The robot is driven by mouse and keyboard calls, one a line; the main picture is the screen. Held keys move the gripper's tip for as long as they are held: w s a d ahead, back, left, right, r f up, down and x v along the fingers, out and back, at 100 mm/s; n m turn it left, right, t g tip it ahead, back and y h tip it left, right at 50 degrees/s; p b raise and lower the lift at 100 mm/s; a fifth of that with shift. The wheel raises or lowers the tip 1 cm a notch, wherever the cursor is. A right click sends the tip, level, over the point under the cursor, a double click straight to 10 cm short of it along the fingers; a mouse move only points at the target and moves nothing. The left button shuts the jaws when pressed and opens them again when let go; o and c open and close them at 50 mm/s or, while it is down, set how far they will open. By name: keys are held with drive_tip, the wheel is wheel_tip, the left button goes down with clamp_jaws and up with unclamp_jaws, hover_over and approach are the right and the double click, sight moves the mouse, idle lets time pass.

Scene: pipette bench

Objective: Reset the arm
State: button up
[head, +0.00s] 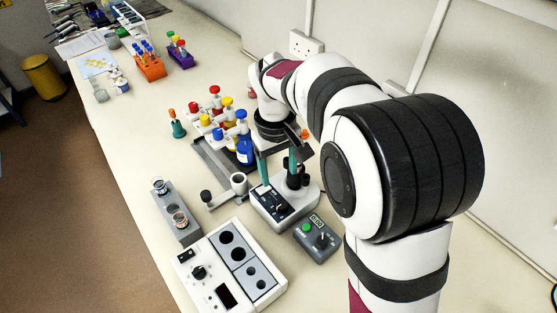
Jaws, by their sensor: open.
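My arm reaches from the right over the bench, and my gripper (279,168) points down at its far end. The gripper is open, with its two fingers apart and teal showing along them. It hangs over or just behind a small grey-white device with a black panel (270,204). A blue-capped bottle (244,148) stands just left of the gripper. I see nothing held between the fingers, though the view is small and my arm hides part of the area behind.
A rack with red, yellow and blue-capped bottles (217,112) stands left of the gripper. A white block heater (231,268), a grey timer with a green button (317,238) and a grey holder (177,212) are in front. An orange tube rack (150,68) stands farther back. The wall is at right.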

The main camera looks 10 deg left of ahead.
drive_tip(key=shift+r, duration=1.65)
drive_tip(key=shift+s, duration=0.1)
drive_tip(key=s+d+r+m+y, duration=0.1)
drive_tip(key=s+d+r+m, duration=0.2)
drive_tip(key=s+d+m, duration=0.55)
drive_tip(key=s+d+f+m, duration=0.1)
drive_tip(key=s+m, duration=0.1)
drive_tip(key=s, duration=0.6)
drive_tip(key=s+d+f+m+y, duration=0.1)
drive_tip(key=s+d+f+m, duration=0.1)
drive_tip(key=s, duration=0.6)
drive_tip(key=shift+s+f+g, duration=0.25)
drive_tip(key=shift+s+g, duration=0.05)
drive_tip(key=shift+s, duration=0.1)
